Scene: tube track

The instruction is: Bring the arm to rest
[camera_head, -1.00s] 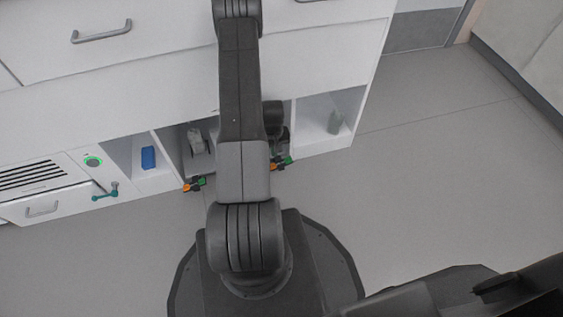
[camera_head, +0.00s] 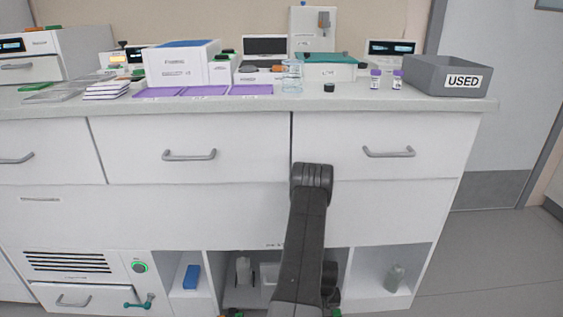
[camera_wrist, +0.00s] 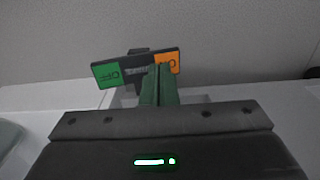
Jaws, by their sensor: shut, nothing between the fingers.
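My arm rises from the bottom of the head view in front of the white bench, its dark elbow joint standing before the drawer fronts. A dark label bar (camera_wrist: 137,67) with a green "OFF" end and an orange end is tilted just beyond the fingertips. The fingers overlap its right part; I cannot tell whether they touch it.
The bench top (camera_head: 60,107) holds purple trays (camera_head: 205,91), vials, boxes and a grey "USED" bin (camera_head: 447,76). Below are drawers with protruding handles (camera_head: 189,155) and open compartments holding a blue block (camera_head: 191,277) and a bottle (camera_head: 395,277). Open floor (camera_head: 480,250) lies to the right.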

